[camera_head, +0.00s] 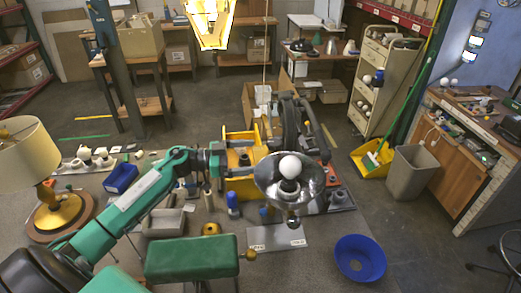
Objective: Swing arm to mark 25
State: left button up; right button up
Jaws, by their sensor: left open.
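My left arm reaches in from the left, and its dark left gripper (222,160) is open beside a yellow frame (240,187) near the middle of the bench. A lamp head with a silver reflector (262,178) and a round white bulb (290,166) faces up, right of the gripper. A dark curved arm-like part (291,122) stands behind it. A grey plate with small white labels (277,238) lies in front; the labels are too small to read, and I cannot make out a mark 25. Whether the gripper touches the frame is unclear. My right gripper is not in view.
A green rounded piece with a brass knob (192,257) is in front. A blue bowl-shaped shade (360,257) is at right. A table lamp (25,155) stands at left.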

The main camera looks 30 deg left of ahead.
aim_at(260, 155)
pick_arm(q)
jog(key=p+x, duration=0.1)
jog(key=x, duration=0.2)
jog(key=shift+w+d+r, duration=0.1)
jog(key=shift+d+r, duration=0.05)
jog(key=shift+d, duration=0.1)
jog(key=shift+w+d, duration=0.2)
jog(key=shift+c, duration=0.4)
